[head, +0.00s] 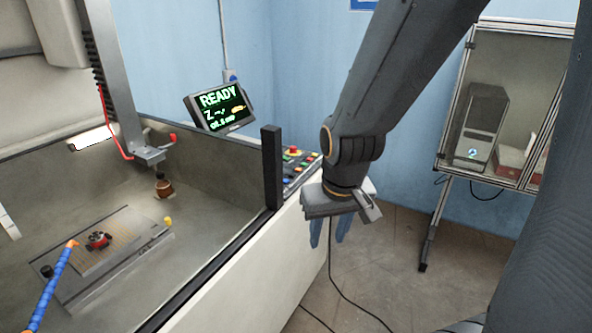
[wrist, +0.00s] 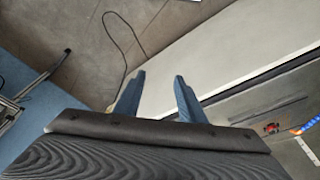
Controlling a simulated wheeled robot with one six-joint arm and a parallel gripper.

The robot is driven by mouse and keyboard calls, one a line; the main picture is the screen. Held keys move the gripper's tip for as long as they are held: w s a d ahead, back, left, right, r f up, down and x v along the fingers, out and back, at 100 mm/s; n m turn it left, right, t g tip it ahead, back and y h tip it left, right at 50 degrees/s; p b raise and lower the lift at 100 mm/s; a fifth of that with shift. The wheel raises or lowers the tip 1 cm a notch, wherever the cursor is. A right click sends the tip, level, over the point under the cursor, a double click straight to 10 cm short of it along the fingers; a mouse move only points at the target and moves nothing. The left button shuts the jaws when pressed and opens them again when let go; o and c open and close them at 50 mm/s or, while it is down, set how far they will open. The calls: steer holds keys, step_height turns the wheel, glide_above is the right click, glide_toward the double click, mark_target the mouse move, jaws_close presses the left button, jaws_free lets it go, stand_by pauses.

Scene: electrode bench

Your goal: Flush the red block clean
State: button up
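The small red block (head: 99,240) sits on a plate (head: 130,252) with an orange-brown grid area inside the machine's tank. It shows small in the wrist view (wrist: 271,128) at the lower right. A blue segmented hose (head: 52,285) with an orange tip ends close to the block's left side. My gripper (head: 329,238) hangs outside the tank, right of its front wall, fingers pointing down. In the wrist view its two blue fingers (wrist: 157,80) are apart with nothing between them.
A control panel (head: 300,168) with coloured buttons and a screen (head: 220,105) reading READY stand at the tank's right end. A black post (head: 271,168) rises at the tank corner. A machine head (head: 150,155) hangs over the tank. A glass cabinet (head: 500,110) stands at right.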

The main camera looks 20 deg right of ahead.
stand_by(0.3)
jaws_close()
stand_by(1.6)
